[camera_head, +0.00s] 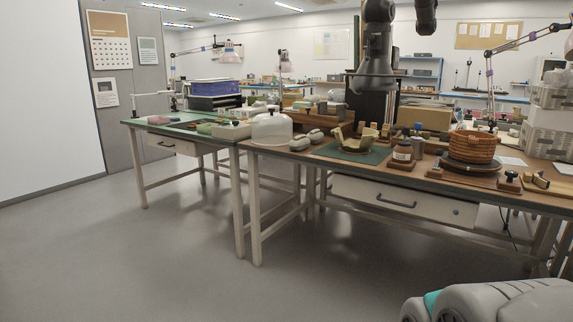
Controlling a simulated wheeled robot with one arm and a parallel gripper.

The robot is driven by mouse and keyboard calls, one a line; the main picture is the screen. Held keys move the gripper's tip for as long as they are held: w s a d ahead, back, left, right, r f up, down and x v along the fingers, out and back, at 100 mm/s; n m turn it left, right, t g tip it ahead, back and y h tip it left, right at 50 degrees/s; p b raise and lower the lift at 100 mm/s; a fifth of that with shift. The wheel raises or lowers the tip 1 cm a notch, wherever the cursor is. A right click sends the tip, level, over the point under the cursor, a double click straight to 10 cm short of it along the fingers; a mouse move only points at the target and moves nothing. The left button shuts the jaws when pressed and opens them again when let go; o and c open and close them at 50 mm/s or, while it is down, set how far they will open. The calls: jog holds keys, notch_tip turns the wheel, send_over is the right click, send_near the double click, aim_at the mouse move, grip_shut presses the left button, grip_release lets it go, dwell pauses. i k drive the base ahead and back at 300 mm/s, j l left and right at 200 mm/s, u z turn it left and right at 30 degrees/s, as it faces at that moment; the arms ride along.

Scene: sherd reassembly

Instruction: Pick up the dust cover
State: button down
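The dust cover (271,129) appears to be the whitish, translucent dome with a small knob on top. It stands upright on the wooden worktable, near the front edge at the table's left end. Other items stand close behind and to its right. I cannot see whether anything is under it. My gripper is not in view. A grey and teal part at the bottom right corner looks like my own arm, well away from the dome.
Rounded grey items (300,144) lie just right of the dome. A green mat (352,155) holds a pottery piece. A dark hood (375,72) hangs above the table. The floor (190,240) in front is clear.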

aim_at(271, 130)
jog(key=i+j+u, duration=0.15)
jog(key=i+u, duration=0.25)
jog(key=i, duration=0.45)
jog(key=i+l+u, duration=0.1)
jog(key=i+u, duration=0.35)
jog(key=i, duration=0.45)
